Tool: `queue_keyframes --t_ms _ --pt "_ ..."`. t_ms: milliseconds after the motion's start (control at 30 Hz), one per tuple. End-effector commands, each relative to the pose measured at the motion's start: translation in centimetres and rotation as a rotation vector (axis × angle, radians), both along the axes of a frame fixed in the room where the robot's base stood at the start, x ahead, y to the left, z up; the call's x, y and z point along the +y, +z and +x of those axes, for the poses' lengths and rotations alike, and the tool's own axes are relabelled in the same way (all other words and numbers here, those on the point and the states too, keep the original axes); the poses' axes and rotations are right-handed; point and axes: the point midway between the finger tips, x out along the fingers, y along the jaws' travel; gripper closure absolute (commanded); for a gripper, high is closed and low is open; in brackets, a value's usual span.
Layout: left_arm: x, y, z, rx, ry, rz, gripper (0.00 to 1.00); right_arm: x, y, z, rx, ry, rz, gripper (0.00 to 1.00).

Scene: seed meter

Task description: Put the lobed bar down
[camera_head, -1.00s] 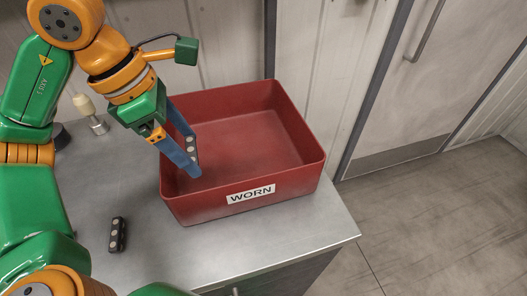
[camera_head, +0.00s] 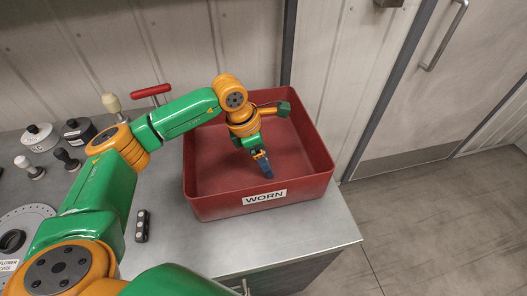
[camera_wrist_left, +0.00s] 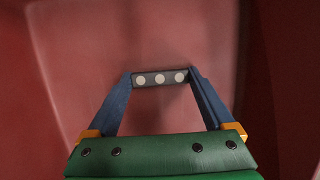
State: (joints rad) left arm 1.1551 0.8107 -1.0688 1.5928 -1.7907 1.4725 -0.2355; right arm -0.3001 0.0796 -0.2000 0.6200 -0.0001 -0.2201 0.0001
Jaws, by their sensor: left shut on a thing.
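The lobed bar (camera_wrist_left: 161,79) is a dark grey bar with a row of three pale round spots. In the left wrist view it spans between the two blue fingertips of my left gripper (camera_wrist_left: 160,82), which is shut on it. In the head view my left gripper (camera_head: 265,169) points down inside the red bin marked WORN (camera_head: 317,179), near the front wall. The bar is hidden there. I cannot tell whether it touches the bin floor. My right gripper is not in view.
A similar dark bar with pale spots (camera_head: 142,226) lies on the grey counter (camera_head: 190,245) left of the bin. Two lidded pots (camera_head: 39,137), small handled tools (camera_head: 66,160) and a grey disc (camera_head: 22,232) stand further left. The rest of the bin floor looks clear.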

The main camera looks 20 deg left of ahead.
Motion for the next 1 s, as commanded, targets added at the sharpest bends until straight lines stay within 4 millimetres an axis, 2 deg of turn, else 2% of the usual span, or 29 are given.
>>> queue_keyframes --t_ms 267,300,333,567,633,700,767,1000 --pt "0.0 -0.5 0.0 0.0 0.0 0.0 0.76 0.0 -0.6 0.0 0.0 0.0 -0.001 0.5" --pt "0.0 -0.4 0.0 0.0 0.0 0.0 0.08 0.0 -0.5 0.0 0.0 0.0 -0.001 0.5" --pt "0.0 -0.3 0.0 0.0 0.0 0.0 0.0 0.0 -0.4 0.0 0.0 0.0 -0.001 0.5" --pt "0.0 -0.3 0.0 0.001 0.0 -0.001 0.0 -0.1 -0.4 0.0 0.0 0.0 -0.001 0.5" --pt "0.0 0.2 0.0 0.001 0.0 -0.001 0.0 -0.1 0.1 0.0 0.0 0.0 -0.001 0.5" --pt "0.2 0.6 -0.1 -0.001 0.0 0.0 0.0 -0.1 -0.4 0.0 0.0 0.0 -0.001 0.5" --pt "0.4 1.5 -0.2 -0.003 0.001 0.0 0.0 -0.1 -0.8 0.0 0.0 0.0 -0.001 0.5" --pt "1.8 7.2 -1.3 -0.006 0.0 -0.001 0.0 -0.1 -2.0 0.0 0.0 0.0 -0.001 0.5"
